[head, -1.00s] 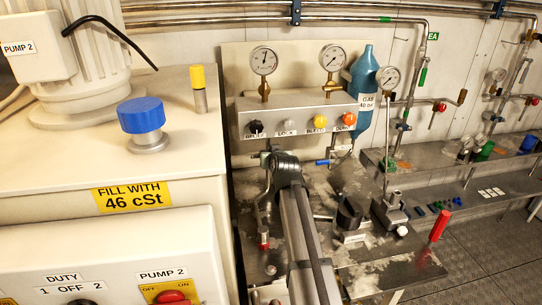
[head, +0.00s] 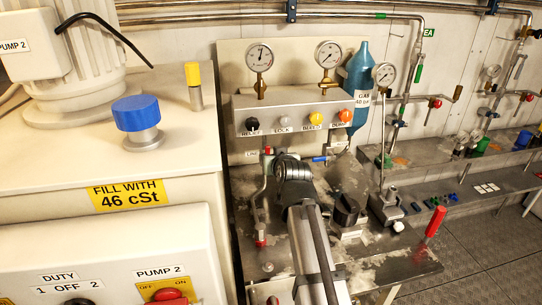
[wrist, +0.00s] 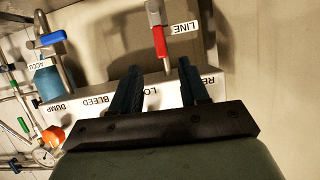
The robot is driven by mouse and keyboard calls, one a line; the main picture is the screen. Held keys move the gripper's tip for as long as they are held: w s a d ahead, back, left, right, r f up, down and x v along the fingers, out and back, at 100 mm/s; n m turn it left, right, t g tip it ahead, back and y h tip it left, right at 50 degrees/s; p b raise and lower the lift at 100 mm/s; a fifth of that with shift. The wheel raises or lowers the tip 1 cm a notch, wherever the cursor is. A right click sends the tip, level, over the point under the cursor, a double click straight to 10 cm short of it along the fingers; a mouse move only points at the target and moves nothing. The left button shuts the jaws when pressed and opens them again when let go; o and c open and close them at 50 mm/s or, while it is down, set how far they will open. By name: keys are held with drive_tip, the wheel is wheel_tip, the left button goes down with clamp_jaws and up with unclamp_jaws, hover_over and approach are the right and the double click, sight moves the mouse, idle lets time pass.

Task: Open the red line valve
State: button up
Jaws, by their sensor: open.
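The red line valve handle (wrist: 160,42) sits on a grey fitting beside a white LINE label (wrist: 180,29) in the wrist view. In the head view the red handle (head: 267,151) shows just left of my wrist, next to its small label. My gripper (wrist: 158,72) is open and empty. Its two dark fingers point toward the red handle, which appears between and beyond their tips. I see no contact. In the head view my own wrist hides the fingers.
A panel (head: 290,104) with several labelled knobs and gauges stands above the valve. A blue ACCU lever (wrist: 54,38) is to the left in the wrist view. A black knob (head: 347,208) and a red-handled lever (head: 436,221) stand on the bench right of my arm.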

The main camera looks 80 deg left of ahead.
drive_tip(key=v, duration=0.2)
drive_tip(key=shift+d+r, duration=0.2)
drive_tip(key=shift+d, duration=0.1)
idle(0.3)
